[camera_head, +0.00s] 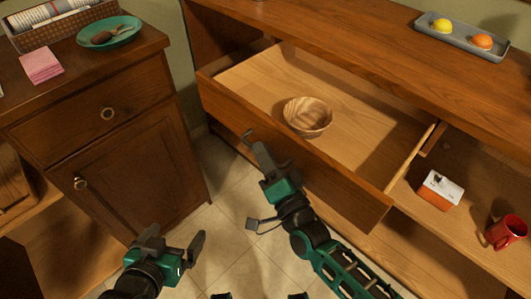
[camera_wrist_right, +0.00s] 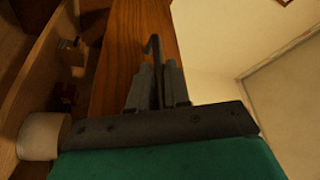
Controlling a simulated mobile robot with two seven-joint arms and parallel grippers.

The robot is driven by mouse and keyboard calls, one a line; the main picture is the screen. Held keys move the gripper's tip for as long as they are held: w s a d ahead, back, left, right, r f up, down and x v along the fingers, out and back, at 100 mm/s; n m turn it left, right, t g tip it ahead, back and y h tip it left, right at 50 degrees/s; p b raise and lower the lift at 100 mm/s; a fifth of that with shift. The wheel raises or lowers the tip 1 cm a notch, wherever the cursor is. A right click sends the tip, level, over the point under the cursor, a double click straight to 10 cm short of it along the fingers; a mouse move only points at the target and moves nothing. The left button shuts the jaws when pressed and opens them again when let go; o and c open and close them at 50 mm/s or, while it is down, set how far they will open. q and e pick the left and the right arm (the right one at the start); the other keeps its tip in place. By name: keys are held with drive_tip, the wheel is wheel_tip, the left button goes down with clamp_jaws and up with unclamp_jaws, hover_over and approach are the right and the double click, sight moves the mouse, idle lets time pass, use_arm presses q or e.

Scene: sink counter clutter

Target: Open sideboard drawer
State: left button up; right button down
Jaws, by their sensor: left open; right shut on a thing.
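The sideboard drawer (camera_head: 330,168) is pulled well out of the wooden sideboard (camera_head: 350,45), so its inside shows. A striped wooden bowl (camera_head: 308,116) sits upright in it. My right gripper (camera_head: 258,150) is at the drawer's front, shut on the dark drawer handle (camera_head: 247,135). In the right wrist view the handle's bent end (camera_wrist_right: 152,45) sticks out past the closed fingers (camera_wrist_right: 156,85), beside the drawer's wooden front (camera_wrist_right: 125,40). The fingers hide the rest of the handle. My left gripper (camera_head: 175,246) is open and empty, low over the tiled floor.
A grey tray (camera_head: 458,36) with a yellow and an orange fruit is on the sideboard top. A white and orange box (camera_head: 439,190) and a red mug (camera_head: 506,232) stand on its lower right shelf. A cabinet (camera_head: 100,120) at left carries a teal plate (camera_head: 108,31) and pink napkins (camera_head: 41,66).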

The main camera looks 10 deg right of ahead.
drive_tip(key=c, duration=1.5)
unclamp_jaws()
drive_tip(key=shift+o, duration=0.3)
drive_tip(key=v, duration=1.3)
drive_tip(key=shift+p, duration=0.3)
drive_tip(key=shift+a, duration=0.25)
